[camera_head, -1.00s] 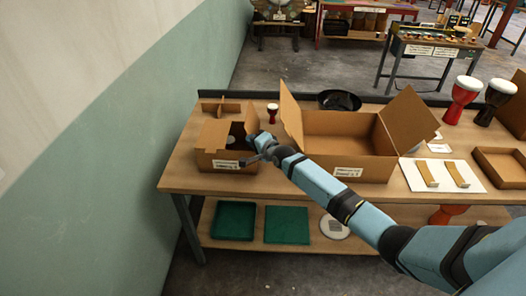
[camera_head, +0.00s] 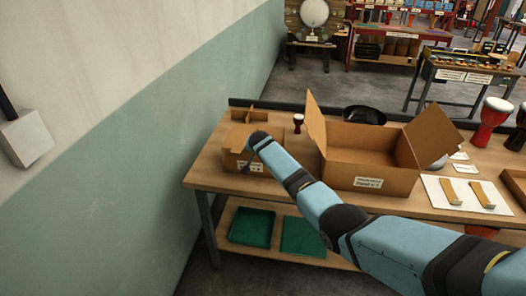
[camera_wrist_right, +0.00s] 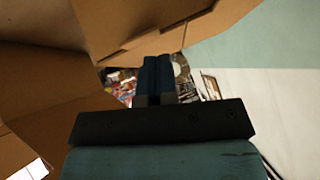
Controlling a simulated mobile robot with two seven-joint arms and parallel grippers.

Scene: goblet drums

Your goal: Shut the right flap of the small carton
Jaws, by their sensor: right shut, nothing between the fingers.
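The small brown carton (camera_head: 232,160) stands at the left end of the workbench, with a white label on its front. A cardboard flap (camera_head: 238,135) lies across its top on the left. My right arm reaches over its right side and hides that part, so I cannot tell exactly how the right flap lies. My right gripper (camera_wrist_right: 158,78) is shut and empty in the wrist view, with cardboard (camera_wrist_right: 150,30) close above and to the left of it. I cannot tell whether it touches the cardboard. My left gripper is not in view.
A large open carton (camera_head: 368,170) with raised flaps stands right of the small one. A cardboard divider (camera_head: 244,114) and a small red drum (camera_head: 298,122) stand behind. A black bowl (camera_head: 364,115) is at the back. Green trays (camera_head: 252,227) lie on the lower shelf.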

